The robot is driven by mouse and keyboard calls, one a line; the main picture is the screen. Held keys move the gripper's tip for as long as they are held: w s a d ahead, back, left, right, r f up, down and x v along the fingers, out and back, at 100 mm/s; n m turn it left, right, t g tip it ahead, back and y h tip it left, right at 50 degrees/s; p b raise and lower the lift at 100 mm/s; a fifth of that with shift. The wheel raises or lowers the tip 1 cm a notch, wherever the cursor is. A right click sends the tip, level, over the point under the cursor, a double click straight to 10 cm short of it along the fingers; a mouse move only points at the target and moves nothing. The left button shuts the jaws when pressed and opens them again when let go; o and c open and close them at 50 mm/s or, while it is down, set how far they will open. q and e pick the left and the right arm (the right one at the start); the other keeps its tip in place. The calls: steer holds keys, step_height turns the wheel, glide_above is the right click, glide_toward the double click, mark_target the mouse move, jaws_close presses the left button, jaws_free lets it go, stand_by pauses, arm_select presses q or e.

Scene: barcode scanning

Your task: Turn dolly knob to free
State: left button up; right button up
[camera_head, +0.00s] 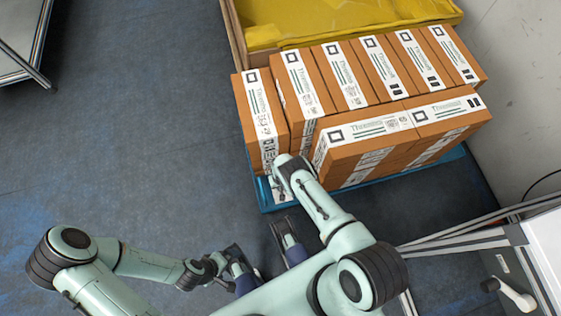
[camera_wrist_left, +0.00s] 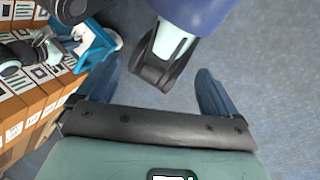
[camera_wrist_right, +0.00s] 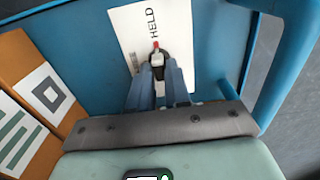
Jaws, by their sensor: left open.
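The dolly (camera_head: 268,198) is a blue frame under the stacked boxes, and its blue surface (camera_wrist_right: 75,50) fills the right wrist view. A white label (camera_wrist_right: 185,30) on it reads "HELD". The dolly knob (camera_wrist_right: 157,59), small and grey-white with a red tip, sits on the label with the tip pointing toward that word. My right gripper (camera_wrist_right: 158,70) is at the knob, its narrow fingers closed on either side of it; the lower part of the knob is hidden. My left gripper (camera_wrist_left: 157,76) is open and empty above the floor, apart from the dolly.
Several orange-brown boxes (camera_head: 352,158) with white labels stand on the dolly, close to my right arm. A yellow-lined bin (camera_head: 345,20) is behind them. A wall (camera_head: 515,100) and metal frame (camera_head: 450,245) are at right.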

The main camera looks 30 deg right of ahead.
jaws_close()
arm_select(q)
steer(key=shift+f, duration=0.1)
arm_select(e)
steer(key=shift+n+b, duration=0.45)
steer(key=shift+n, duration=0.15)
arm_select(q)
steer(key=w+a+f+t+y+b, duration=0.25)
steer(key=w+a+f+b, duration=0.3)
steer(key=w+f, duration=0.4)
arm_select(e)
steer(key=n, duration=1.1)
steer(key=shift+a+f+b, duration=0.1)
steer(key=shift+a+b, duration=0.15)
steer(key=shift+b, duration=0.1)
steer(key=shift+n, duration=0.5)
arm_select(q)
steer(key=shift+s+a+f+n+g+h+b, duration=0.15)
steer(key=shift+s+f+n+h+b, duration=0.1)
steer(key=shift+s+f+b, duration=0.3)
steer(key=shift+s+d+f+n+g+h+b, duration=0.1)
steer(key=shift+s+f+n+b, duration=0.2)
steer(key=shift+s, duration=0.4)
arm_select(e)
steer(key=shift+s+n, duration=0.1)
steer(key=shift+n, duration=1.6)
arm_select(q)
steer(key=shift+a, duration=0.1)
